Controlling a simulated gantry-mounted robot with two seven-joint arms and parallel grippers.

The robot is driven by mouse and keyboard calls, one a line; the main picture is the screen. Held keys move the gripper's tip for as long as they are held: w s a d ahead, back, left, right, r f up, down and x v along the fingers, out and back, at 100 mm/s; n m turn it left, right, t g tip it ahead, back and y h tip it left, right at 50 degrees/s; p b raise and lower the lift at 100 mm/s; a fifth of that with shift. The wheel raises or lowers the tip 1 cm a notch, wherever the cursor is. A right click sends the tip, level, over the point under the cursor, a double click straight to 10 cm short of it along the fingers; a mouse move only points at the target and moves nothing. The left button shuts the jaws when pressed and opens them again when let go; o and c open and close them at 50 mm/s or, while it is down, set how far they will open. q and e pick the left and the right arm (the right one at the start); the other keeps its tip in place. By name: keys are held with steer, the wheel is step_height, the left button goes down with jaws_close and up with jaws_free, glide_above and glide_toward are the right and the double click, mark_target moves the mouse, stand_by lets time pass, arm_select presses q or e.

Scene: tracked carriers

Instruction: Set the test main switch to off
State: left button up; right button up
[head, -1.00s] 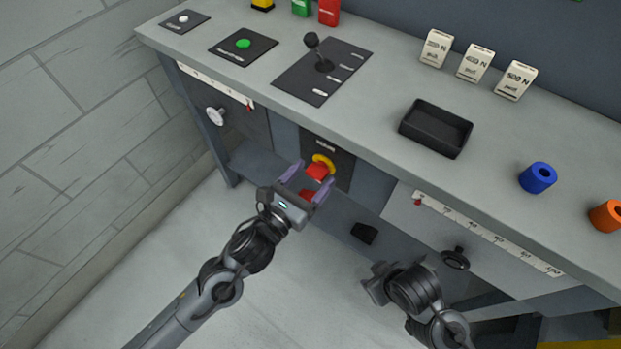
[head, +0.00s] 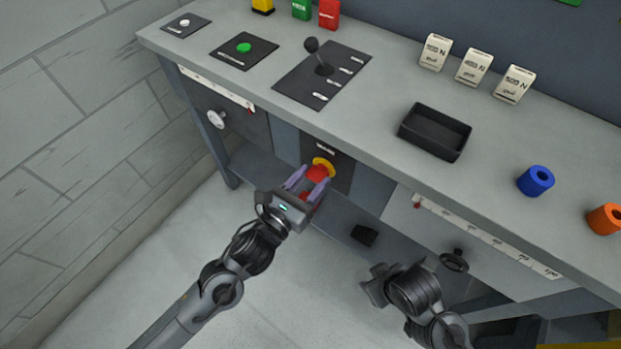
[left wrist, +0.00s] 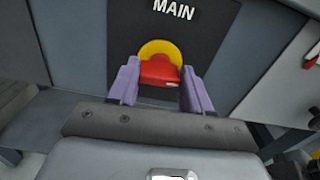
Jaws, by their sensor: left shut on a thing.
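The main switch has a red handle (head: 316,173) in front of a yellow disc (head: 324,163), on a dark panel on the front of the bench. In the left wrist view the panel (left wrist: 193,24) reads MAIN, and the red handle (left wrist: 160,71) lies across the lower part of the yellow disc (left wrist: 161,48). My left gripper (head: 309,182) is shut on the red handle, one purple finger on each side; its fingers also show in the left wrist view (left wrist: 160,84). My right gripper (head: 376,287) is low in front of the bench, apart from the switch; its fingers are not clear.
The bench top carries a lever panel (head: 300,82), a green button panel (head: 245,50), a black tray (head: 435,131), white weight blocks (head: 473,67), and blue (head: 536,181) and orange (head: 606,218) rings. A hand wheel (head: 454,261) sticks out near my right gripper.

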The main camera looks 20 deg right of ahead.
arm_select(q)
steer(key=n+p, duration=0.3)
steer(key=shift+r+n, duration=0.15)
steer(key=shift+n, duration=0.25)
steer(key=n+p, duration=0.4)
steer(key=shift+w+n, duration=0.1)
steer(key=shift+n, duration=0.2)
steer(key=n+p, duration=0.4)
steer(key=n, duration=0.1)
steer(key=shift+a+f, duration=0.1)
steer(key=shift+f, duration=0.1)
steer(key=n+p, duration=0.1)
steer(key=n, duration=0.1)
steer(key=shift+f+n, duration=0.1)
steer(key=shift+n, duration=0.3)
steer(key=shift+f+n+p, duration=0.1)
steer(key=shift+n+p, duration=0.3)
steer(key=shift+n, duration=0.1)
steer(key=o, duration=1.1)
steer(key=shift+c, duration=0.2)
